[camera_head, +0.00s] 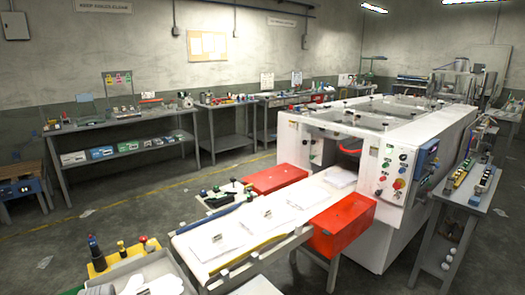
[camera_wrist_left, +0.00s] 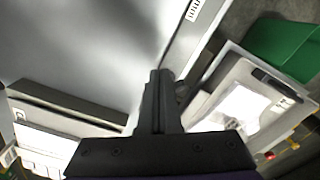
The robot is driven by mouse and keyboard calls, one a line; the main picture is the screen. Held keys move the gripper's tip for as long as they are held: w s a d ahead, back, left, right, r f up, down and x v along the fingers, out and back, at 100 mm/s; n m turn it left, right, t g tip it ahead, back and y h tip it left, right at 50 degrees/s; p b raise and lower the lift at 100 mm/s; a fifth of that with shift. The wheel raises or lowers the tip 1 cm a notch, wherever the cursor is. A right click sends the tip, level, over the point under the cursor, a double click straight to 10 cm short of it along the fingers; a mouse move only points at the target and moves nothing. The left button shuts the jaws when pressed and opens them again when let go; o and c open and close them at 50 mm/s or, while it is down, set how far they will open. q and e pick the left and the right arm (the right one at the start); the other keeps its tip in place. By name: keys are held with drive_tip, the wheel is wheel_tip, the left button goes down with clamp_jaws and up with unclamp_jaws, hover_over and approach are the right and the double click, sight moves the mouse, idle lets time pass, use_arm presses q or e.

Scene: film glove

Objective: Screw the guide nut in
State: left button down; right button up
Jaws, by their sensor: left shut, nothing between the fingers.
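My left gripper (camera_wrist_left: 158,78) shows in the left wrist view with its two dark fingers shut together and nothing between them. It points toward a smooth grey surface (camera_wrist_left: 85,45) that fills the upper left; I cannot tell the distance to it. I cannot make out the guide nut in either view. The white machine (camera_head: 400,135) stands right of centre in the head view, with its conveyor (camera_head: 225,228) reaching toward the lower left. Neither gripper shows in the head view.
Red boxes (camera_head: 340,222) flank the conveyor, and white packets (camera_head: 300,198) lie on it. A side table (camera_head: 470,190) with small parts stands at the right. Benches (camera_head: 120,125) line the back wall. The left wrist view shows a pale tray (camera_wrist_left: 245,85) and a green bin (camera_wrist_left: 285,45).

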use_arm(q)
drive_tip(key=shift+w, duration=0.3)
drive_tip(key=shift+a, duration=0.4)
idle(0.6)
drive_tip(key=shift+a, duration=0.1)
drive_tip(key=shift+w+a+b, duration=0.2)
drive_tip(key=shift+a+b, duration=0.1)
drive_tip(key=shift+b, duration=0.05)
drive_tip(key=shift+w+a, duration=0.1)
drive_tip(key=shift+a, duration=0.05)
idle(0.4)
drive_tip(key=shift+s+a, duration=0.25)
wheel_tip(320, 180, up, 6)
drive_tip(key=p, duration=0.3)
